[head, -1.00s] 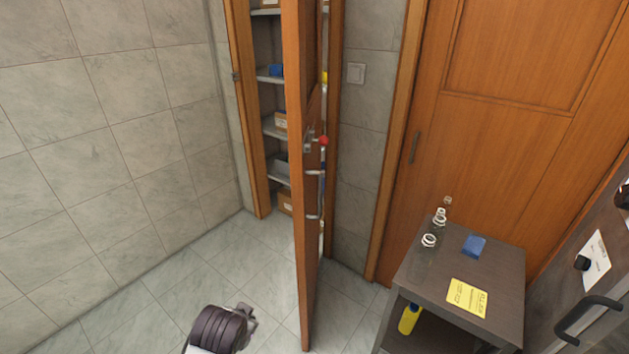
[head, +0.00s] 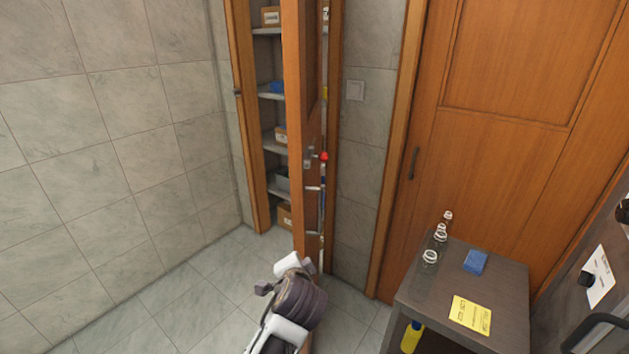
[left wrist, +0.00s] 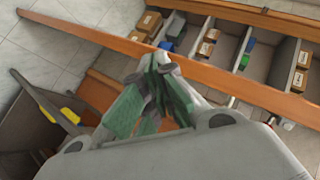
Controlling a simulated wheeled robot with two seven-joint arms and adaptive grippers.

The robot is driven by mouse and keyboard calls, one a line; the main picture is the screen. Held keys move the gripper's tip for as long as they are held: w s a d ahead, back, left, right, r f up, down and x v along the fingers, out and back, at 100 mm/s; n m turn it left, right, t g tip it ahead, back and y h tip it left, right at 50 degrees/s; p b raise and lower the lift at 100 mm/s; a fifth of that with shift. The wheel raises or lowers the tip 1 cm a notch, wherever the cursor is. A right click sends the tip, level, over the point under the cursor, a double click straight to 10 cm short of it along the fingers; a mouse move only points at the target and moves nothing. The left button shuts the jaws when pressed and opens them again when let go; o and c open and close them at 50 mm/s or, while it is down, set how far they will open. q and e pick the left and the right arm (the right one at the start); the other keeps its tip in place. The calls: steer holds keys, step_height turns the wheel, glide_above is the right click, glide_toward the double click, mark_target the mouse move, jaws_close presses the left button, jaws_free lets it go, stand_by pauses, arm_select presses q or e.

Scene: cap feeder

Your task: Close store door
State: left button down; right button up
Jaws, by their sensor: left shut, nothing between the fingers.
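The store door (head: 291,120) is a brown wooden door standing open, seen nearly edge-on in the head view, with a metal handle (head: 308,160) on it. Behind it is the store (head: 262,145), a shelved closet in the wall. My left arm covers the lower part of the door in the head view. In the left wrist view the door's long edge (left wrist: 110,45) crosses diagonally in front of the shelves. My left gripper (left wrist: 158,65) is shut and empty, its tips close to that edge; I cannot tell whether they touch. My right gripper is out of view.
Boxes (left wrist: 207,48) and other items fill the store shelves. A dark cabinet (head: 425,295) with several glass vessels, a blue block (head: 475,261) and a yellow note (head: 470,315) stands at the right. The floor (head: 130,310) at the left is clear.

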arm_select(q)
steer(key=w+d+r+m+t, duration=0.1)
steer(key=d+r+m+t, duration=0.2)
steer(key=d+r, duration=0.2)
steer(key=w+d+r+m+t, duration=0.2)
steer(key=d+r, duration=0.4)
steer(key=r, duration=0.5)
steer(key=shift+w+d+r+m+t, duration=0.25)
steer(key=shift+m+t, duration=0.15)
steer(key=shift+t, duration=0.1)
steer(key=shift+a, duration=0.1)
steer(key=w+a+p, duration=0.3)
steer(key=w+a, duration=0.2)
steer(key=w, duration=0.5)
steer(key=shift+a, duration=0.2)
steer(key=shift+w, duration=0.1)
steer(key=shift+a+f, duration=0.1)
